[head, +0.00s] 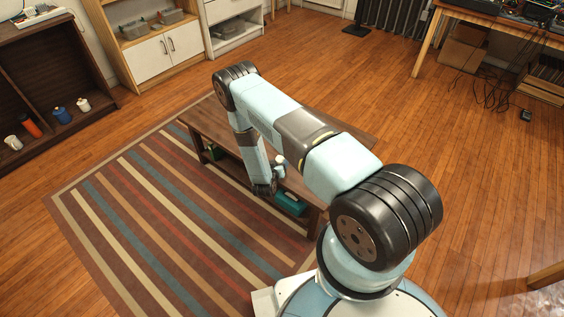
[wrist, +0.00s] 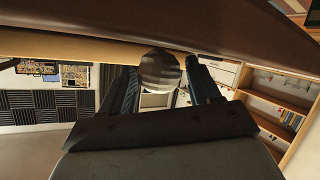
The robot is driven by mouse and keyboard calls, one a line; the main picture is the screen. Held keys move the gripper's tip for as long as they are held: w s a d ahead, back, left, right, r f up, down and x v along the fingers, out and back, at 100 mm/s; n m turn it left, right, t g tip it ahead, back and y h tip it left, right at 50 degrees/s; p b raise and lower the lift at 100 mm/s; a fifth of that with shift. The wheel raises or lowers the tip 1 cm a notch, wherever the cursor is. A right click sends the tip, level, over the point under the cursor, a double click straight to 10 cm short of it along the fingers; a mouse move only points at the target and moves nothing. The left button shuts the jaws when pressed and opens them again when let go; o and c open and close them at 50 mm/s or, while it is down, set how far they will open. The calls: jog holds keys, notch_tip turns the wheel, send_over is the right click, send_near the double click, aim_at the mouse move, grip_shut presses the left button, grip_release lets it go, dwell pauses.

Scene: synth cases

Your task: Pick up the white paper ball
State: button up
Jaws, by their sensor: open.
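My gripper (wrist: 160,66) is open, with one dark finger on each side of the ball. I cannot tell whether either finger touches it. I cannot make out the ball for certain in the head view.
A teal box (head: 290,203) and a small green thing (head: 215,152) sit on the table's lower shelf. A dark brown slab (wrist: 130,22) runs close above the ball in the wrist view. The striped rug (head: 150,220) is clear.

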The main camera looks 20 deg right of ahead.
jog(key=shift+c, duration=0.2)
jog(key=c, duration=0.6)
jog(key=shift+r, duration=0.15)
jog(key=shift+c, duration=0.2)
